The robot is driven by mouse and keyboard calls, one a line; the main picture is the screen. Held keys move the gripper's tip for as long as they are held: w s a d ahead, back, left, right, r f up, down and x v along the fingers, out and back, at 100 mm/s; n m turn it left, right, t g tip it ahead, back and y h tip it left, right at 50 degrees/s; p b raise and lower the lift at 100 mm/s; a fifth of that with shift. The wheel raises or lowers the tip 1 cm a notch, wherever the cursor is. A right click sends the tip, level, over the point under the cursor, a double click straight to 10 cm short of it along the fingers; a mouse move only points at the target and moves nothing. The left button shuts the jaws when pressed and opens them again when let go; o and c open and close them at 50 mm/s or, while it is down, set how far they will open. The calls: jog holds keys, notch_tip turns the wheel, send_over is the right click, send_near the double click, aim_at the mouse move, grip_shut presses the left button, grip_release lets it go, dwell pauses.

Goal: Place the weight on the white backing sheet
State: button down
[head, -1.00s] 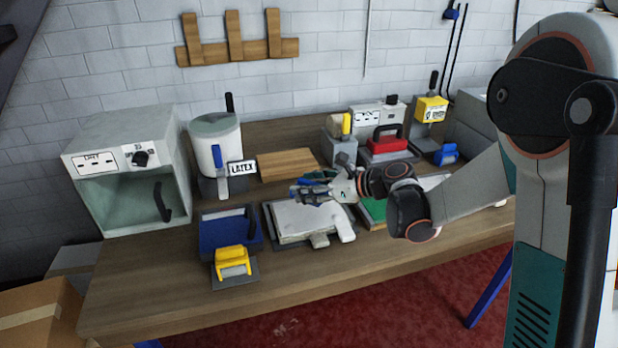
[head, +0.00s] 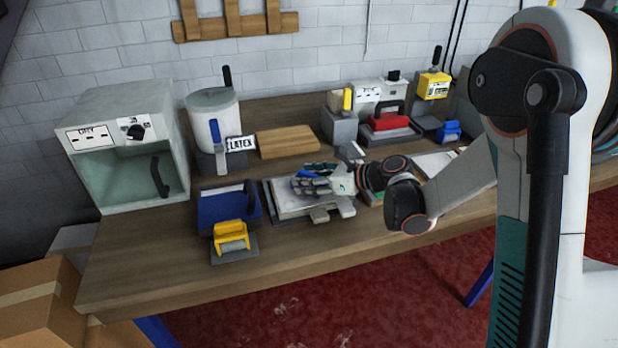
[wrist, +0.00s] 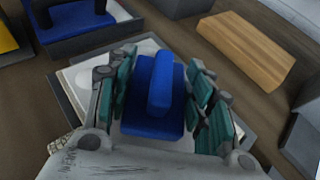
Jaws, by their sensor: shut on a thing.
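The weight is a blue block with a raised blue handle (wrist: 155,95). My gripper (wrist: 160,100) is shut on it, with teal finger pads on both sides; in the head view my gripper (head: 322,184) mostly hides the weight. The white backing sheet (head: 288,210) lies on a grey tray at the middle of the bench. My gripper and the weight are over this sheet, low down. White sheet also shows past the fingers in the wrist view (wrist: 80,76). I cannot tell whether the weight's underside touches it.
A wooden board (head: 287,142) and the latex pot (head: 213,115) are behind. A red block with a black handle (head: 388,125) stands back right. The bench's front edge is clear.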

jog(key=c, duration=0.8)
grip_release()
jog(key=shift+o, duration=0.2)
jog(key=shift+r, duration=0.1)
